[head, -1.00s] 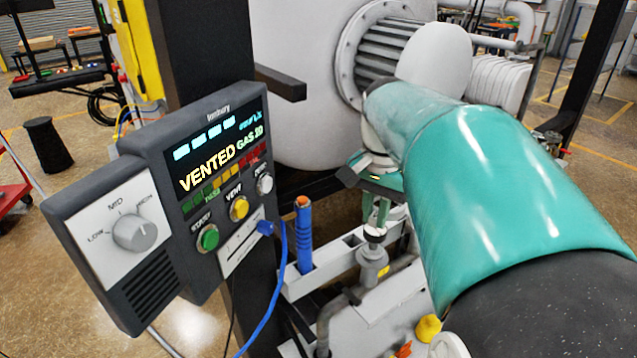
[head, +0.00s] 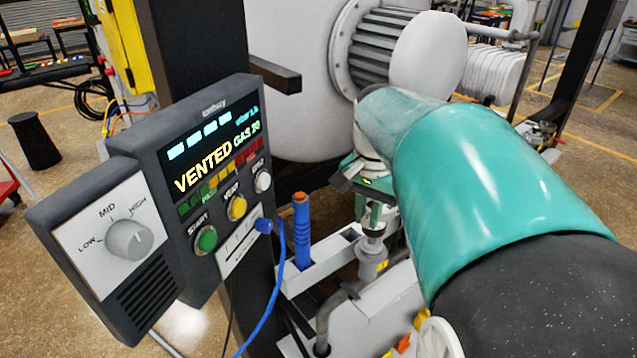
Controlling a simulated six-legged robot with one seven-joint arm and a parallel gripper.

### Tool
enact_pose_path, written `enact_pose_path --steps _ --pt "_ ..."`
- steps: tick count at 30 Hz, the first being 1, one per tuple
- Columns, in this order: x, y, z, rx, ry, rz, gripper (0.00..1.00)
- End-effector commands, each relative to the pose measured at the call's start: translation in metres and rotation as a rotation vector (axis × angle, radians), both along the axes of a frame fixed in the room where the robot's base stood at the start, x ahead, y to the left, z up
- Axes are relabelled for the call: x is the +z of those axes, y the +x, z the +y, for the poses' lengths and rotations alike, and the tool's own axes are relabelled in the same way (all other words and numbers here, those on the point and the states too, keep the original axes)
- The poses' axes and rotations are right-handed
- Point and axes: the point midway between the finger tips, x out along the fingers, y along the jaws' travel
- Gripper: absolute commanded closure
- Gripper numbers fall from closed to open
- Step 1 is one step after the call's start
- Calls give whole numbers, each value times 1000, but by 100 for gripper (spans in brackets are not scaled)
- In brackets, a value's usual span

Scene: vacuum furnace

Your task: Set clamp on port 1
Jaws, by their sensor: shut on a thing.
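My gripper (head: 375,222) points down at the middle right, below my teal arm. Its green fingers are shut on a small metallic thing between the fingertips, probably the clamp, which is mostly hidden by the fingers. Directly below is an upright grey metal pipe fitting (head: 371,249) with a small yellow label, which may be port 1. The fingertips are at its top end; I cannot tell whether the held thing touches it or sits around it.
A control panel (head: 165,205) reading "VENTED" stands at the left on a dark post. A blue handle (head: 301,232) with an orange tip stands upright in a white tray (head: 320,265) left of my gripper. A blue cable (head: 275,300) hangs nearby. The white furnace vessel (head: 290,60) is behind.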

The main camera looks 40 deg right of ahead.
Motion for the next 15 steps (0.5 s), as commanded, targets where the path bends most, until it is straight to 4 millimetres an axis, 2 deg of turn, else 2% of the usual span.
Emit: enact_pose_path --steps 15 --pt "-24 2 0 0 1 1 100"
